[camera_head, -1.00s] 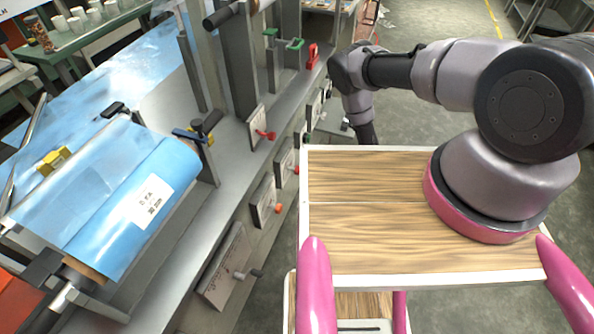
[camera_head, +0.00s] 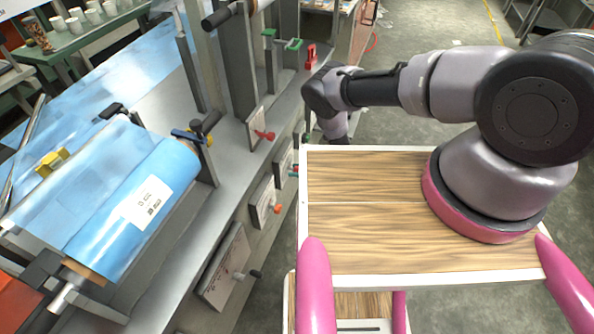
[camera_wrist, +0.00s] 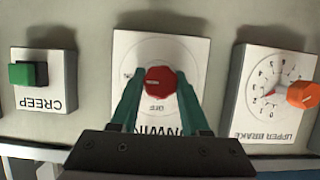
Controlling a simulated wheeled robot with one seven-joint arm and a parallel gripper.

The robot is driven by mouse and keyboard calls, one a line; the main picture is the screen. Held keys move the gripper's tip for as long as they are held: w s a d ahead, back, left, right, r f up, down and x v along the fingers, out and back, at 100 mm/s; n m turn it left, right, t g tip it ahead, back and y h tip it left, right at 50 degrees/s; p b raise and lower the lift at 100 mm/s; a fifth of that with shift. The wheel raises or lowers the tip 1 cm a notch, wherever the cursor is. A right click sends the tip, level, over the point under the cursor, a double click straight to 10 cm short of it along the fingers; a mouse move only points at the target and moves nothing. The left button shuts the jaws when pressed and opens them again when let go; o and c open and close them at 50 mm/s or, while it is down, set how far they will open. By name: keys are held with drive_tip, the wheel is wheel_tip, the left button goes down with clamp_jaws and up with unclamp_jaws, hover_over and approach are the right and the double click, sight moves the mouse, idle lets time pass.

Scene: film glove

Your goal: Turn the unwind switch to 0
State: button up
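The unwind switch is a white plate (camera_wrist: 192,52) with a red round knob (camera_wrist: 159,82) in the wrist view, seen upside down. Its lettering shows "OFF" beside the knob and part of "UNWIND"; the rest is hidden by my gripper. My gripper (camera_wrist: 160,95) has its two green fingers on either side of the red knob, very close to it. The fingers look spread around the knob; I cannot tell whether they touch it. In the head view my gripper and the switch are hidden behind my arm.
In the wrist view a green creep button (camera_wrist: 27,73) is to the left and the orange upper brake dial (camera_wrist: 302,95) to the right.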

clamp_jaws()
drive_tip(key=n+t, duration=0.2)
drive_tip(key=n, duration=0.1)
drive_tip(key=shift+s+n+t+h, duration=0.1)
drive_tip(key=shift+n+t+h, duration=0.3)
drive_tip(key=n+t, duration=0.2)
drive_tip(key=n, duration=0.2)
drive_tip(key=shift+f, duration=0.1)
drive_tip(key=shift+n+t, duration=0.4)
idle(0.3)
drive_tip(key=o, duration=0.9)
unclamp_jaws()
drive_tip(key=shift+c, duration=0.2)
